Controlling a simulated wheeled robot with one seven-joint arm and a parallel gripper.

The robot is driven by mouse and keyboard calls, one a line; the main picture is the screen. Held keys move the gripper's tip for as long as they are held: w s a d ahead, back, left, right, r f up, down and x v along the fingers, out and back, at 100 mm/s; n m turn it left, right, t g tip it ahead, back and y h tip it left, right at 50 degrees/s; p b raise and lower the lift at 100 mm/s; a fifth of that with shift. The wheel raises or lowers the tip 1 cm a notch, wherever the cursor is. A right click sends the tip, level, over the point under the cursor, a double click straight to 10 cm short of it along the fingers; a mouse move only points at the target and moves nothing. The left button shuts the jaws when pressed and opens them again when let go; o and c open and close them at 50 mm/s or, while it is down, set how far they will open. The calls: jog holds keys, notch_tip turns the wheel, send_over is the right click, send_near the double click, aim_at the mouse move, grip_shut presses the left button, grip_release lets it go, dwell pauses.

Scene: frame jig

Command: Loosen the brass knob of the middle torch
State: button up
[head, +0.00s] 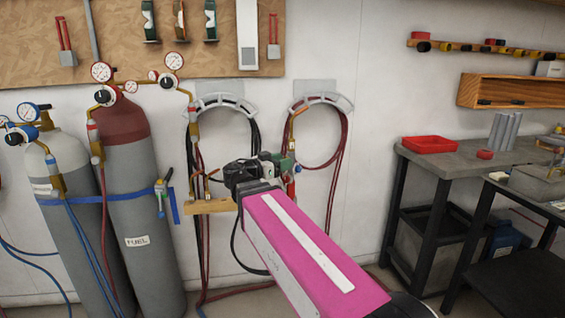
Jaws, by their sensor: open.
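A wooden rack (208,206) is on the wall, and its right part is hidden behind my arm. A brass torch part (207,184) stands at its left. My gripper (250,172) is at the rack, at the far end of my pink arm. Its dark body shows, but its fingertips are too small and covered to make out. Green, red and blue torch-like parts (286,168) show just right of it. No middle torch or brass knob shows clearly; my gripper and arm cover that place. I cannot tell whether the gripper touches anything.
Two hose hangers (222,102) (322,101) hold coiled hoses above. A grey cylinder (62,215) and a maroon-topped fuel cylinder (140,225) with gauges stand at left, strapped in blue. A workbench (455,156) with a red tray (430,145) stands at right.

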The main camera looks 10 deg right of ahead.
jog(key=v, duration=1)
